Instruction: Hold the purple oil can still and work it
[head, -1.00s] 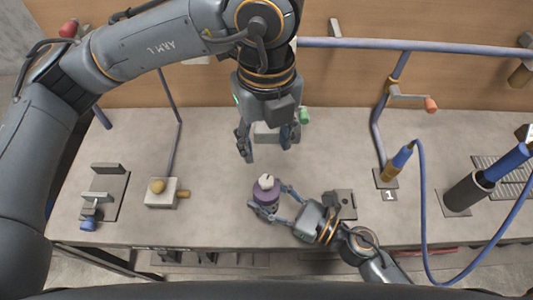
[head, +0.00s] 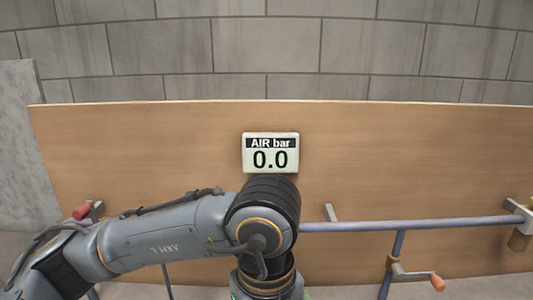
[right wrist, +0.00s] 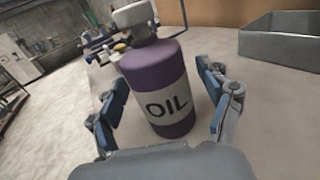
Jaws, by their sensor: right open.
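The purple oil can (right wrist: 160,85), with a white label reading "OIL" and a pale top, stands on the bench in the right wrist view, tilted in the picture. My right gripper (right wrist: 157,84) is open, with one finger on each side of the can. A gap shows between the can and the right finger; whether the left finger touches it I cannot tell. The head view does not show the can.
An air gauge (head: 270,153) on the wooden back panel (head: 400,160) reads 0.0 bar. A blue-grey rail (head: 400,225) and an orange-handled crank (head: 420,278) are at the right. A grey metal bin (right wrist: 281,38) stands behind the can, to the right.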

